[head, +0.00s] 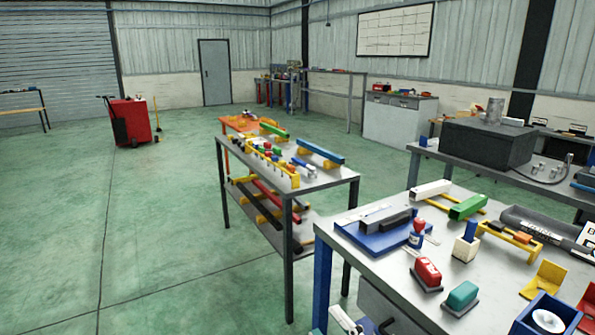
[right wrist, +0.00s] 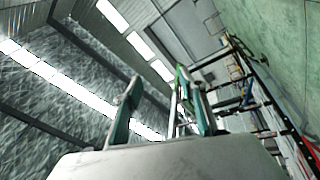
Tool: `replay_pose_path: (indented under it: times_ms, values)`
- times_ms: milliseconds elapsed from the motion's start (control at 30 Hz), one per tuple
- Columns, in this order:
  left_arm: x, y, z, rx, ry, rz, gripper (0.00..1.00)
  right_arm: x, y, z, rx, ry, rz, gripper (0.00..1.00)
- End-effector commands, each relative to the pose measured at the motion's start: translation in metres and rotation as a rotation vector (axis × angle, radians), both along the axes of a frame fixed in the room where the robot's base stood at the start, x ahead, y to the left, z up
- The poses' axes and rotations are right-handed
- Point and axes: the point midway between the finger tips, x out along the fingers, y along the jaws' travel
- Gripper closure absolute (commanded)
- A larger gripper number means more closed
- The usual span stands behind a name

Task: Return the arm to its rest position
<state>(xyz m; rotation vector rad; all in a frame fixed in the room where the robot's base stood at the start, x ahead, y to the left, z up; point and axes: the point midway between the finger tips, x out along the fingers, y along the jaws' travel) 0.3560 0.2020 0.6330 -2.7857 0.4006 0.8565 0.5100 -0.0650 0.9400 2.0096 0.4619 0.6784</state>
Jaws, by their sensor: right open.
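My right gripper (head: 348,322) shows only in part at the bottom edge of the head view, low beside the near left leg of the front workbench (head: 375,262). In the right wrist view its two teal-sided fingers (right wrist: 158,82) stand apart with nothing held between them. That view is tilted and looks past the fingers to the ceiling lights and walls. My right arm is mostly out of the head view. My left gripper and left arm are in neither view.
The front workbench carries a blue tray (head: 366,240), a red block (head: 427,271), a teal block (head: 462,294) and a green bar (head: 467,207). A second bench (head: 335,178) stands behind it at left. The green floor at left is open, with a red cart (head: 131,122) farther back.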

Motion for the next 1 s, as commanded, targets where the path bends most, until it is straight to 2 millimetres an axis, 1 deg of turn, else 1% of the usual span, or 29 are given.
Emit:
replay_pose_path:
  times_ms: [33, 67, 100, 167, 200, 267, 300, 367, 400, 500, 600, 700, 1000]
  values:
    - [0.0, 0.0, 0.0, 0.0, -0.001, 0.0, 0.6, -0.002, -0.015, -0.034, 0.055, 0.134, -0.041, 0.59]
    - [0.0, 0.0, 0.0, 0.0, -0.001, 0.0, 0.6, -0.004, -0.024, -0.052, 0.089, 0.211, -0.065, 0.59]
    - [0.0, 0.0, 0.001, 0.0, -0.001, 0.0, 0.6, -0.008, -0.036, -0.077, 0.134, 0.309, -0.097, 0.59]
    - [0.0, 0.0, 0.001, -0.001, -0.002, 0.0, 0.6, -0.018, -0.053, -0.114, 0.2, 0.451, -0.147, 0.59]
    - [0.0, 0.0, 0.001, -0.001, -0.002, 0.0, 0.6, -0.027, -0.064, -0.138, 0.242, 0.541, -0.181, 0.59]
    - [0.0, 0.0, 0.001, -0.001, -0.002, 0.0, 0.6, -0.044, -0.079, -0.173, 0.306, 0.669, -0.234, 0.59]
    - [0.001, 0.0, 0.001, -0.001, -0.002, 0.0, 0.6, -0.056, -0.089, -0.195, 0.347, 0.75, -0.27, 0.59]
    - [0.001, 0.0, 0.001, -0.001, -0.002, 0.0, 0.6, -0.076, -0.102, -0.225, 0.402, 0.86, -0.322, 0.59]
    - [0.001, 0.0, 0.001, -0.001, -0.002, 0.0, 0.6, -0.09, -0.109, -0.242, 0.437, 0.925, -0.354, 0.59]
    - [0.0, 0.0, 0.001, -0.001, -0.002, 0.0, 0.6, -0.12, -0.123, -0.275, 0.507, 1.053, -0.424, 0.59]
    - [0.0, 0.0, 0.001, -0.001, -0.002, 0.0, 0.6, -0.141, -0.132, -0.295, 0.553, 1.132, -0.471, 0.59]
    - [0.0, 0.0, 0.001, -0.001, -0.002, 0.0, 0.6, -0.153, -0.136, -0.305, 0.577, 1.173, -0.494, 0.59]
    - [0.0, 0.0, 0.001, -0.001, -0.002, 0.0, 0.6, -0.155, -0.137, -0.307, 0.581, 1.181, -0.499, 0.59]
